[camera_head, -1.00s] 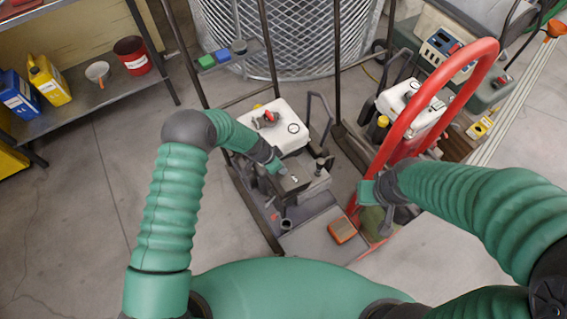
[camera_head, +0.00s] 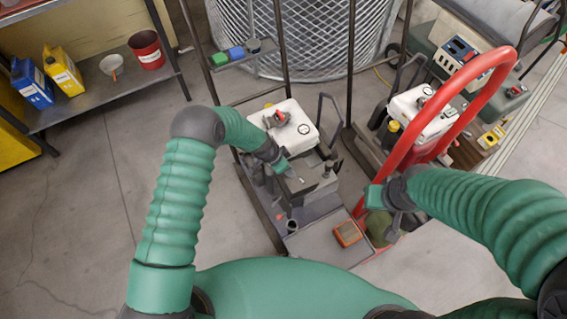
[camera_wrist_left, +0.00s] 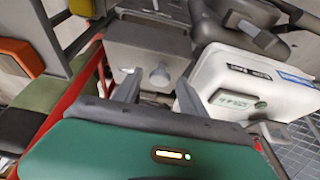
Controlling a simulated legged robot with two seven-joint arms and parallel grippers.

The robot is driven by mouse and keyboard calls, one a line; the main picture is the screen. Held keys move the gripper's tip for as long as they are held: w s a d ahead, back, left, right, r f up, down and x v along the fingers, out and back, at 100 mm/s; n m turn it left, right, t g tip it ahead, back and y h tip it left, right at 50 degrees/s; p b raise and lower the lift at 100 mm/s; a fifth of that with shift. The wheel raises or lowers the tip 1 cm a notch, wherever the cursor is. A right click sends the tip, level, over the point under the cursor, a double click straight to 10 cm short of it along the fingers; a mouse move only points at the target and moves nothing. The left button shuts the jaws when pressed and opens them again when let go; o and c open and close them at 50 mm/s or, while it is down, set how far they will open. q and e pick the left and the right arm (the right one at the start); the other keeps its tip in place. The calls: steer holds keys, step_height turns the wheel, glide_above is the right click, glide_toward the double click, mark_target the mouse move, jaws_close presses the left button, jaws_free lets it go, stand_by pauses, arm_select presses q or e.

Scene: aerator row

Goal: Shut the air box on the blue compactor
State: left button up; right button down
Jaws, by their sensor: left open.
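A grey metal box (camera_head: 308,182) with a round knob sits on the front of the machine with a white tank (camera_head: 292,120). In the left wrist view the grey box (camera_wrist_left: 148,48) lies just beyond my fingertips, its knob between them. No blue shows on this machine, and I cannot tell whether the box's cover is open or shut.
A second white-tanked machine (camera_head: 418,112) stands to the right behind the red handle. A shelf (camera_head: 110,88) with bottles and a red can (camera_head: 146,50) is at upper left. A mesh cage (camera_head: 300,35) stands behind. The floor at left is clear.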

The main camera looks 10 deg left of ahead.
arm_select(q)
steer(key=p+v, duration=0.2)
steer(key=v, duration=1.4)
steer(key=shift+a+r, duration=0.15)
steer(key=shift+a, duration=0.1)
steer(key=shift+s, duration=0.1)
